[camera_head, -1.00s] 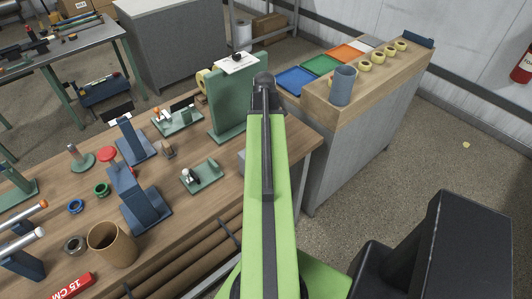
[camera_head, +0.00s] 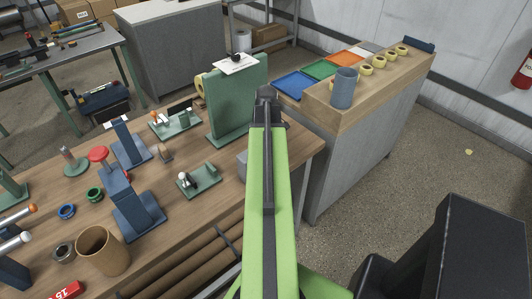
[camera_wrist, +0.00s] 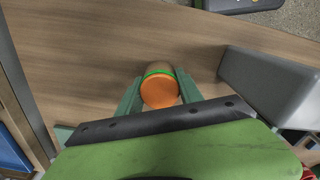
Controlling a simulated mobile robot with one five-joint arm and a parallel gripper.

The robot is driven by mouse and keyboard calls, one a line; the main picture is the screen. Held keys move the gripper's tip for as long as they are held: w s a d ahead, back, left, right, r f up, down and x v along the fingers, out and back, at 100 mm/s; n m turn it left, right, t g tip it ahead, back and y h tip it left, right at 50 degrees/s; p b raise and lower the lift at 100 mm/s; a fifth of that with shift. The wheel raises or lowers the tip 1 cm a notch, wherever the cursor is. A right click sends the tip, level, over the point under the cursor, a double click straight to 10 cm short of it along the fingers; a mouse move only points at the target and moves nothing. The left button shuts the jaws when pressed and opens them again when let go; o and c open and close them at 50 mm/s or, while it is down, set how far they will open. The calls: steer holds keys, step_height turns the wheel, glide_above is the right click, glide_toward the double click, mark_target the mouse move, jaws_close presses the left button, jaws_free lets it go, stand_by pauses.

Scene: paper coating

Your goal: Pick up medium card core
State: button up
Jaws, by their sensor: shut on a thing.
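The card core (camera_wrist: 160,91) shows in the wrist view as a short cylinder with an orange end, a green ring around it and a brownish body behind. My gripper (camera_wrist: 159,94) is shut on it, with one green finger on each side. The wooden bench top lies beyond it. In the head view my arm covers the gripper and the core. I cannot tell whether the core touches the bench.
A grey block (camera_wrist: 268,85) stands close right of the gripper in the wrist view. In the head view a green upright stand (camera_head: 238,100) is left of my arm, and a wooden counter with a grey-blue cup (camera_head: 344,88) is right. A cardboard tube (camera_head: 103,251) stands on the bench.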

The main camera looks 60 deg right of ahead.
steer(key=shift+c, duration=1)
